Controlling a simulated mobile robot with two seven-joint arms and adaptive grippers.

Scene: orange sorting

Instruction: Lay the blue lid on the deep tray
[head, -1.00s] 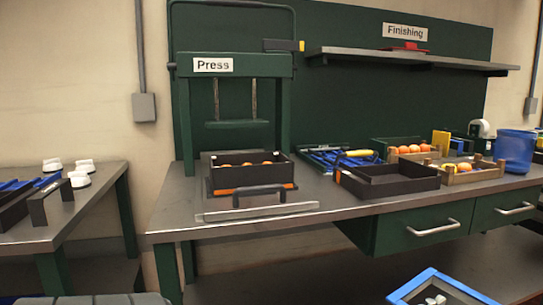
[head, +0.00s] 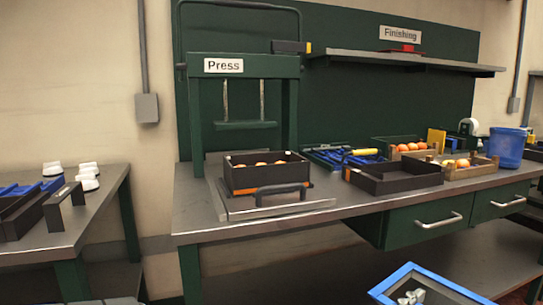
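A deep black tray (head: 266,179) holding oranges stands under the press on the bench, behind a black handle. A blue latticed piece (head: 328,157), which may be the blue lid, lies at the back of the bench, right of the press. More blue pieces (head: 20,188) lie at a dark tray on the left table; I cannot tell whether one is a lid. Neither of my grippers shows in the head view.
An empty black tray (head: 398,180) stands on the bench right of the press. Beyond it are a wooden crate (head: 470,170) with oranges and a blue bucket (head: 507,148). A blue-rimmed bin (head: 455,287) stands low in front. A gap separates the left table (head: 96,211) from the bench.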

